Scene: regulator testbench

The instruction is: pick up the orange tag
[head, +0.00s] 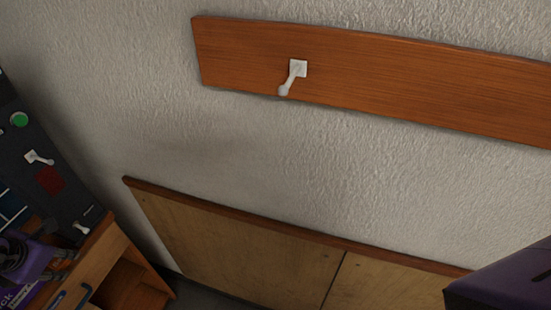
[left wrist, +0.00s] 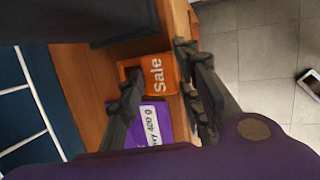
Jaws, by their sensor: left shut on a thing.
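The orange tag (left wrist: 158,73), with "Sale" printed on it, is between the fingertips of my left gripper (left wrist: 157,68) in the left wrist view. The gripper is shut on it, with one finger on each side. In the head view my left gripper (head: 69,265) is at the lower left, by the edge of the wooden desk. I cannot make out the orange tag there. A purple tag with a white printed strip (left wrist: 152,135) lies behind the fingers in the left wrist view, partly hidden. My right gripper is not in view.
A dark panel (head: 62,150) with a green button (head: 19,119) and white levers stands on the desk (head: 103,248). A phone-like object (left wrist: 310,82) lies on the tiled floor.

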